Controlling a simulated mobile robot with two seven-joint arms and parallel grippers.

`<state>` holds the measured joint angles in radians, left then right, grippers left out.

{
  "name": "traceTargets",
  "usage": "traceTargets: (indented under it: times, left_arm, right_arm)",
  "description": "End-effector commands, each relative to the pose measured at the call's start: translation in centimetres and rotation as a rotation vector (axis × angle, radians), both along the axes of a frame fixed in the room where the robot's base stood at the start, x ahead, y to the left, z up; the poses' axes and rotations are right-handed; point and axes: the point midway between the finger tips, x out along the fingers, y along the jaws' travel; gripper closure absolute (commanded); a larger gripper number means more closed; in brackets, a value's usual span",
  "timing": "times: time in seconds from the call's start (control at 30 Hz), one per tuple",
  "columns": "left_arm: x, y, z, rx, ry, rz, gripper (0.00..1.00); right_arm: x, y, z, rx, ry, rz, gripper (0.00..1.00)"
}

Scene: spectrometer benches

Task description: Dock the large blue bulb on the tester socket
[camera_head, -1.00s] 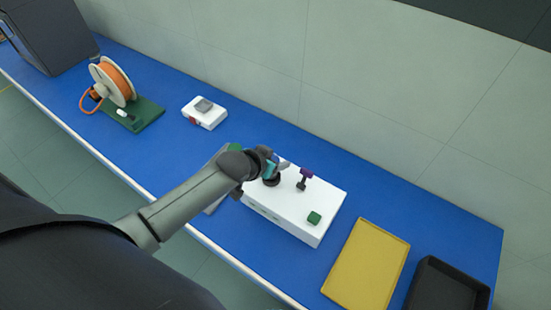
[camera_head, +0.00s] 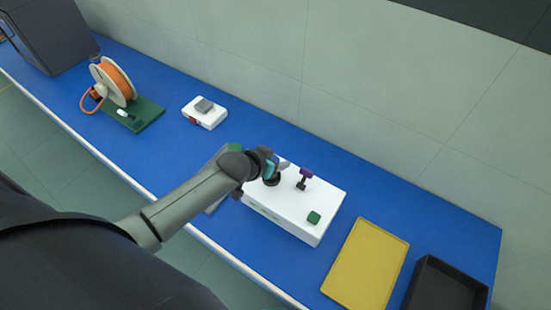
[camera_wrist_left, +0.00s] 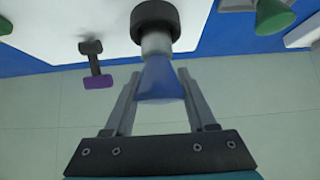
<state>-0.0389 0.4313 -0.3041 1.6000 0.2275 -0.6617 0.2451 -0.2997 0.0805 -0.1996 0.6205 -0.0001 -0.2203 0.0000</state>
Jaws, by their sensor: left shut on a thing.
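My left gripper (camera_head: 277,167) is over the white tester box (camera_head: 318,225). In the left wrist view, the gripper (camera_wrist_left: 160,76) is shut on the large blue bulb (camera_wrist_left: 162,82), with one finger on each side. The bulb's pale neck (camera_wrist_left: 156,44) points at the dark round tester socket (camera_wrist_left: 155,19) and meets it in this view. I cannot tell how deep it sits. The socket shows partly in the head view (camera_head: 272,181), where the gripper mostly hides the bulb. My right gripper is not in view.
A purple-topped lever (camera_head: 305,173) stands on the box close to the gripper, and a green button (camera_head: 314,217) is at its near right corner. A green bulb (camera_wrist_left: 275,16) shows in the wrist view. A yellow tray (camera_head: 365,270) and a black tray (camera_head: 445,290) lie right.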

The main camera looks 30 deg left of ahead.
Motion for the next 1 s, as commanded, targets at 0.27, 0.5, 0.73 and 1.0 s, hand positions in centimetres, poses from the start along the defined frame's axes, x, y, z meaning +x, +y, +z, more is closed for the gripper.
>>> traceTargets:
  times: [0.27, 0.5, 0.73, 1.0]
  left_arm:
    - [0.03, 0.00, 0.10, 0.000, -0.001, 0.000, 1.00]
    - [0.03, 0.01, 0.07, 0.000, -0.001, 0.000, 1.00]
    - [0.02, 0.01, 0.02, 0.000, -0.001, 0.000, 1.00]
    - [0.03, 0.01, -0.38, 0.000, -0.001, 0.000, 1.00]
  right_arm:
    - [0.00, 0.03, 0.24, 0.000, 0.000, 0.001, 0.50]
    - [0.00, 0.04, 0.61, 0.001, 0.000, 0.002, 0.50]
    - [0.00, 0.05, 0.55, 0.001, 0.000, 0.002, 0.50]
    - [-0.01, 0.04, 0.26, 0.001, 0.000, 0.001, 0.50]
